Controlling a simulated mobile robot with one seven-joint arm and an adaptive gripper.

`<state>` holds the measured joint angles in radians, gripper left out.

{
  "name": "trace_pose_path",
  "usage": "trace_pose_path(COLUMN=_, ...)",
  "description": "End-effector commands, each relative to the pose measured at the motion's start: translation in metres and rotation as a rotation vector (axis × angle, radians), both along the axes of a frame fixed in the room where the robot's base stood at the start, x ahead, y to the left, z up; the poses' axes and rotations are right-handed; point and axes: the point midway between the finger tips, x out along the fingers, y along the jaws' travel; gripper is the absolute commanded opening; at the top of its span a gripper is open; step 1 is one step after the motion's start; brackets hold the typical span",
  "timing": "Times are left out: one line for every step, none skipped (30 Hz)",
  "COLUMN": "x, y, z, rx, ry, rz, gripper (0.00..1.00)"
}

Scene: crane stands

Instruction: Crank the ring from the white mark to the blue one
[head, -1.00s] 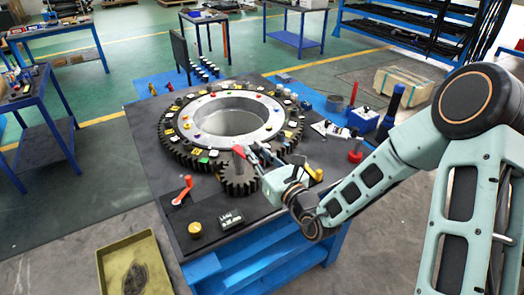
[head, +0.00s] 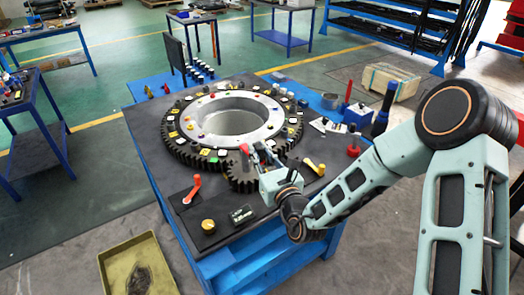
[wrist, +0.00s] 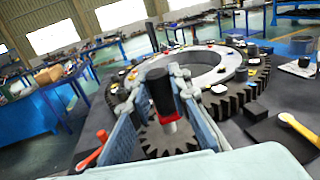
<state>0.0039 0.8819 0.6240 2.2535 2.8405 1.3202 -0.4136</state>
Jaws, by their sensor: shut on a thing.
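The large toothed ring (head: 180,152) lies flat on the dark bench top, with small coloured pieces and pale tags around its upper face. It also shows in the wrist view (wrist: 240,95). I cannot tell for sure which tags are the white and blue marks. A small gear (head: 240,182) sits at the ring's near edge, its teeth beside the ring's. My gripper (head: 258,158) is over this gear. In the wrist view its fingers (wrist: 164,98) are shut around the upright crank handle (wrist: 160,88), dark on top with a red part below, above the small gear (wrist: 165,135).
An orange lever (head: 192,188), a yellow knob (head: 208,226) and a small counter box (head: 242,214) stand at the bench's near left. A yellow-handled lever (head: 315,167) and a red knob (head: 354,146) are to the right. A yellow tray (head: 138,262) lies on the floor.

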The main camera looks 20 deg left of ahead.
Motion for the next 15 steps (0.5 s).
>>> trace_pose_path(x=-0.0038, y=0.0023, z=-0.0038, rx=-0.005, ry=0.009, rz=0.007, gripper=0.0)
trace_pose_path(x=-0.0039, y=0.0025, z=-0.0038, rx=-0.005, ry=0.009, rz=0.007, gripper=0.0)
trace_pose_path(x=-0.0038, y=0.0027, z=-0.0038, rx=-0.005, ry=0.009, rz=0.007, gripper=0.0)
trace_pose_path(x=-0.0039, y=0.0028, z=-0.0038, rx=-0.005, ry=0.009, rz=0.007, gripper=0.0)
trace_pose_path(x=-0.0038, y=0.0029, z=-0.0038, rx=-0.005, ry=0.009, rz=0.007, gripper=0.0)
trace_pose_path(x=-0.0038, y=0.0029, z=-0.0038, rx=-0.004, ry=0.009, rz=0.007, gripper=0.0)
trace_pose_path(x=-0.0038, y=0.0029, z=-0.0039, rx=-0.004, ry=0.009, rz=0.007, gripper=0.0)
trace_pose_path(x=-0.0038, y=0.0029, z=-0.0038, rx=-0.004, ry=0.009, rz=0.007, gripper=0.0)
trace_pose_path(x=-0.0038, y=0.0029, z=-0.0038, rx=-0.004, ry=0.009, rz=0.007, gripper=0.0)
trace_pose_path(x=-0.0038, y=0.0029, z=-0.0038, rx=-0.004, ry=0.009, rz=0.007, gripper=0.0)
trace_pose_path(x=-0.0038, y=0.0029, z=-0.0038, rx=-0.004, ry=0.009, rz=0.007, gripper=0.0)
trace_pose_path(x=-0.0038, y=0.0029, z=-0.0038, rx=-0.004, ry=0.009, rz=0.007, gripper=0.0)
trace_pose_path(x=-0.0037, y=0.003, z=-0.0037, rx=-0.004, ry=0.009, rz=0.007, gripper=0.0)
trace_pose_path(x=-0.0038, y=0.003, z=-0.0037, rx=-0.004, ry=0.009, rz=0.007, gripper=0.0)
trace_pose_path(x=-0.0037, y=0.003, z=-0.0037, rx=-0.004, ry=0.009, rz=0.007, gripper=0.22)
